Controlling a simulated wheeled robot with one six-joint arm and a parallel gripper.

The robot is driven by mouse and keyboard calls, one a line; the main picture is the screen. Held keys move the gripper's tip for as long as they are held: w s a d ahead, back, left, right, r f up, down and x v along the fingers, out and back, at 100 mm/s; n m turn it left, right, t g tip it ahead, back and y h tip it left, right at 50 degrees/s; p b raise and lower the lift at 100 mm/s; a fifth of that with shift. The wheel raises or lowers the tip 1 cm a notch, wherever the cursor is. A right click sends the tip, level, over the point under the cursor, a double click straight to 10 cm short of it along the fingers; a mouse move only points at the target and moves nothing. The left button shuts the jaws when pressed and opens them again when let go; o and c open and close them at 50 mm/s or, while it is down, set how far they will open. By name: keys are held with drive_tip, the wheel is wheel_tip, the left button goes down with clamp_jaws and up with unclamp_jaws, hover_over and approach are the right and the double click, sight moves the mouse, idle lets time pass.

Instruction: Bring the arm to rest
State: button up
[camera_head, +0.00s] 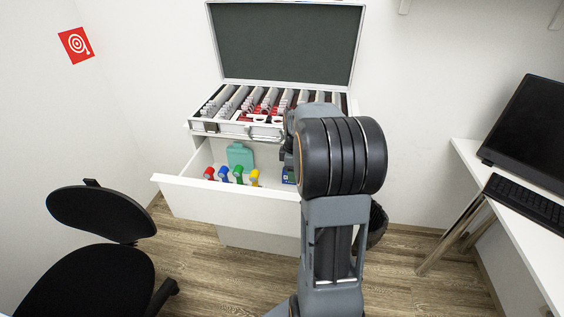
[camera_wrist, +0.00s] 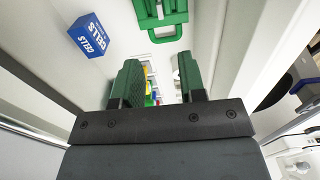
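My arm (camera_head: 337,215) rises from the bottom of the head view, in front of an open white drawer and the cabinet. My gripper is mostly hidden behind it there. In the wrist view my gripper (camera_wrist: 159,64) shows two dark green fingers standing apart, with nothing held in the gap. Small coloured items show beyond that gap. A blue box with white lettering (camera_wrist: 91,36) is up and left of the fingers, and a green case (camera_wrist: 159,17) is beyond them near the top.
The white drawer (camera_head: 225,200) holds red, blue, green and yellow items and a teal case (camera_head: 240,156). An open lens case (camera_head: 237,128) stands above it. A black chair (camera_head: 95,245) is left; a white desk (camera_head: 500,205) with a monitor (camera_head: 530,130) and keyboard is right.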

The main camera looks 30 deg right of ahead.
drive_tip(key=s+a+r+m+t+p, duration=0.1)
drive_tip(key=s+a+r+m+p, duration=0.3)
drive_tip(key=s+a+r+p, duration=0.2)
drive_tip(key=s+a+r+m+t+p, duration=0.2)
drive_tip(key=s+a+r+m+p, duration=0.3)
drive_tip(key=a+r, duration=0.6)
drive_tip(key=s+a+p, duration=0.1)
drive_tip(key=a, duration=0.3)
drive_tip(key=shift+s+r+t+p, duration=0.15)
drive_tip(key=shift+t+p, duration=0.15)
drive_tip(key=shift+c, duration=0.3)
